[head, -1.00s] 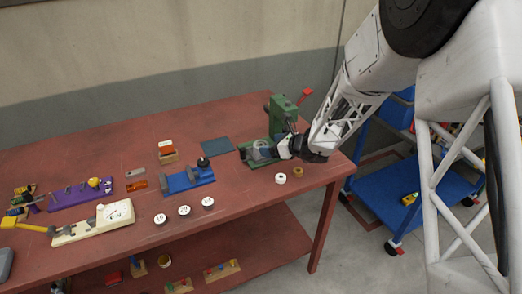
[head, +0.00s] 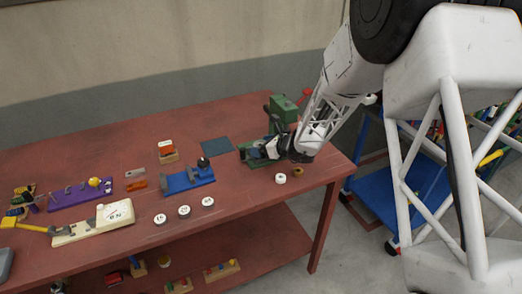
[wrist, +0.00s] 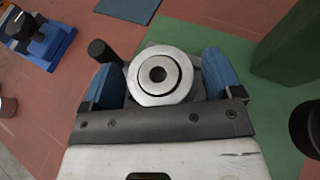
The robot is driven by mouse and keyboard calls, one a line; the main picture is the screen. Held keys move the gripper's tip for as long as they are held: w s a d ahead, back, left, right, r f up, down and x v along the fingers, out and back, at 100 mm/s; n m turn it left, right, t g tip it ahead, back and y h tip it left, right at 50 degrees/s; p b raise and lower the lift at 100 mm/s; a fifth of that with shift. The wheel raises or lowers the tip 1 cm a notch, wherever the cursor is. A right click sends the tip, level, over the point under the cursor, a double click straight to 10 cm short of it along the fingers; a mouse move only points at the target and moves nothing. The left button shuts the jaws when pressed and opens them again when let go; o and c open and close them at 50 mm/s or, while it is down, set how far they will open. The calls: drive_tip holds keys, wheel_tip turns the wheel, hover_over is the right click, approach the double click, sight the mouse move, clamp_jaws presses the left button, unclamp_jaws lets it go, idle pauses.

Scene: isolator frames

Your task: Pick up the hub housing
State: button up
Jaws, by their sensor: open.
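A round grey metal part with a bright ring face and a dark centre hole, which I take as the hub housing (wrist: 176,75), sits at the green press base (wrist: 228,60) in the wrist view. My gripper (wrist: 160,78) is open, its two blue fingertips on either side of the part; contact cannot be told. In the head view my gripper (head: 258,152) is low over the base of the green press (head: 283,108), and the housing cannot be made out clearly there. A dark knob (wrist: 104,50) stands beside the left fingertip.
A blue fixture (head: 188,181) with a dark knob stands left of the press, and a dark green mat (head: 216,147) lies behind it. A white roll (head: 280,178) and a brass ring (head: 298,171) sit near the table's right edge. Several white-topped discs (head: 184,211) lie in front.

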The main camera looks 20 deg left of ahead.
drive_tip(key=c, duration=1.2)
drive_tip(key=shift+r, duration=0.2)
drive_tip(key=shift+r, duration=1.65)
drive_tip(key=s+d, duration=0.2)
drive_tip(key=s, duration=0.2)
drive_tip(key=s+d+r, duration=0.1)
drive_tip(key=s+d, duration=0.2)
drive_tip(key=s, duration=0.2)
drive_tip(key=s+d, duration=0.3)
drive_tip(key=s, duration=0.1)
drive_tip(key=shift+s+d+r, duration=0.2)
drive_tip(key=shift+s+d, duration=0.05)
